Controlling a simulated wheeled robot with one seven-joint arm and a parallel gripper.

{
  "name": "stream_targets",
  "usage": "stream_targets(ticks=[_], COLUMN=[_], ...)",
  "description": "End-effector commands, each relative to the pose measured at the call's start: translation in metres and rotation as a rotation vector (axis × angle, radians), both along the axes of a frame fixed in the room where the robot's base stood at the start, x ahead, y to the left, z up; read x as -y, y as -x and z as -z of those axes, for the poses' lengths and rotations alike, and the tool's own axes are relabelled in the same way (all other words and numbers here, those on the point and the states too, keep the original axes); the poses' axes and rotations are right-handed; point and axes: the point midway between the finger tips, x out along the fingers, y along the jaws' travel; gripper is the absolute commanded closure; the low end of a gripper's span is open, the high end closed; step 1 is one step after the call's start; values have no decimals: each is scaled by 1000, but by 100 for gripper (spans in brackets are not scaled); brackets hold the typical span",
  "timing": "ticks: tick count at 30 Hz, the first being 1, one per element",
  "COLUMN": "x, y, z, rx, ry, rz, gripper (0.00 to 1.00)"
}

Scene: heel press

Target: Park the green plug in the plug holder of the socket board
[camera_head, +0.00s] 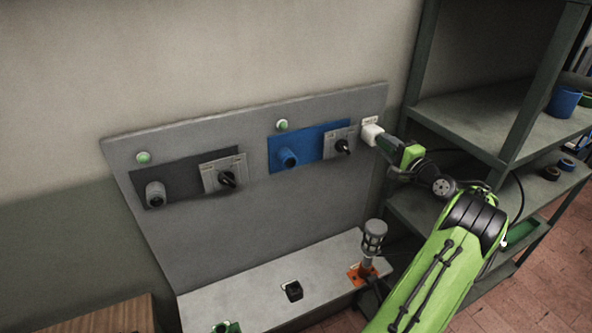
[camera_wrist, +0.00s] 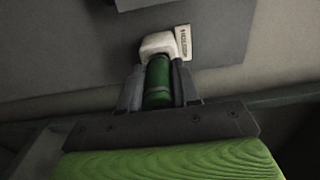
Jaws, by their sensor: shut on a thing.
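The green plug (camera_wrist: 158,88) is a dark green cylinder between the two grey fingers of my gripper (camera_wrist: 158,76), which is shut on it. The plug's far end meets the white plug holder (camera_wrist: 159,45), with no gap visible; how deep it sits is hidden. A small label (camera_wrist: 184,43) is beside the holder. In the head view the holder (camera_head: 371,133) is at the upper right of the grey socket board (camera_head: 240,222), and my gripper (camera_head: 387,145) is right up against it. My fingers mostly hide the plug there.
The board carries a grey socket (camera_head: 155,194), a blue socket (camera_head: 288,157) and two black rotary switches (camera_head: 227,179) (camera_head: 343,146). A caged lamp (camera_head: 374,238) on an orange base stands on the ledge below. A shelf rack (camera_head: 470,122) stands close on the right.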

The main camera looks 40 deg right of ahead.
Motion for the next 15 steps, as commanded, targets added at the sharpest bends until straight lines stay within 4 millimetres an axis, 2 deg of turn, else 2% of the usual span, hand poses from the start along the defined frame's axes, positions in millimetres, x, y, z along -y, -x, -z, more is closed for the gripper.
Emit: stream_targets(ticks=[11,12,15], x=[2,2,2], y=[-8,-8,-8], z=[-1,-1,0], rx=[1,0,0], ry=[0,0,0], rz=[-1,-1,-1], gripper=[100,66,51])
